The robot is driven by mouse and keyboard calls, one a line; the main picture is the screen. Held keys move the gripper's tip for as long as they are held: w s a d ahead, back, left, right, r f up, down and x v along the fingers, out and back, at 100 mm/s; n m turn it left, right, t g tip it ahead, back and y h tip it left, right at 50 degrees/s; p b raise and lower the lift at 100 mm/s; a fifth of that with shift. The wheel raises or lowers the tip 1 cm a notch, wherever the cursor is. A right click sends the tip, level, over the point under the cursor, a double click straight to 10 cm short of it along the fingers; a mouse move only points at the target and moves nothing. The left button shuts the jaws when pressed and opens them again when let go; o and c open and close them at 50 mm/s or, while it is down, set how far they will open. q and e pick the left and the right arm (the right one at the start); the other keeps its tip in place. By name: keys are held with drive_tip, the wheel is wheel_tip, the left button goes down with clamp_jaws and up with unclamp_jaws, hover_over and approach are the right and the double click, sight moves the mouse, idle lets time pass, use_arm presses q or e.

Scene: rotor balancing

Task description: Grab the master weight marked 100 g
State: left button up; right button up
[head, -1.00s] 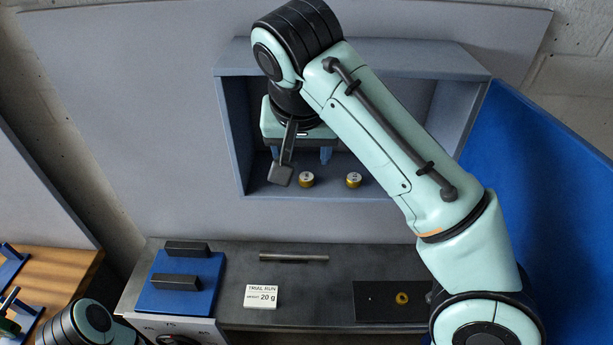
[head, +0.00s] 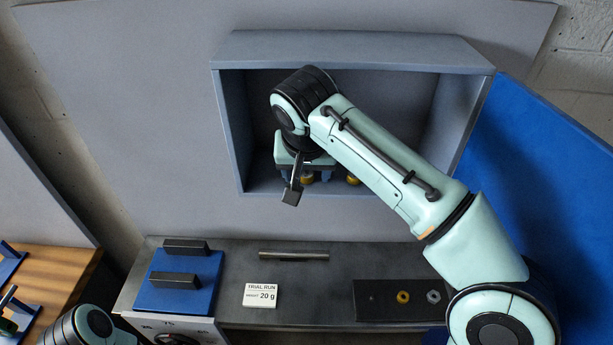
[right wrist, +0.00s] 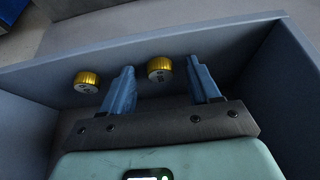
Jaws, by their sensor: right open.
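Two small brass weights stand on the floor of the grey wall niche. In the head view, the left weight (head: 307,179) and the right weight (head: 353,180) are partly covered by my arm and gripper. My right gripper (head: 305,174) is open and inside the niche. In the right wrist view its blue fingers are to either side of one weight (right wrist: 160,68), with no clear contact. The other weight (right wrist: 87,82) is outside the fingers, to the left there. Both have dark marks on top, too small to read. My left gripper is out of view.
The niche (head: 350,52) has side walls and a top close around my right gripper. Below it, the bench holds a blue block (head: 190,297) with dark handles, a metal rod (head: 294,255), a "TRIAL RUN 20 g" card (head: 261,295) and a dark plate (head: 375,305) with small rings.

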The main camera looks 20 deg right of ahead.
drive_tip(key=shift+w, duration=0.1)
drive_tip(key=shift+c, duration=0.2)
drive_tip(key=c, duration=1)
clamp_jaws()
drive_tip(key=shift+r, duration=0.1)
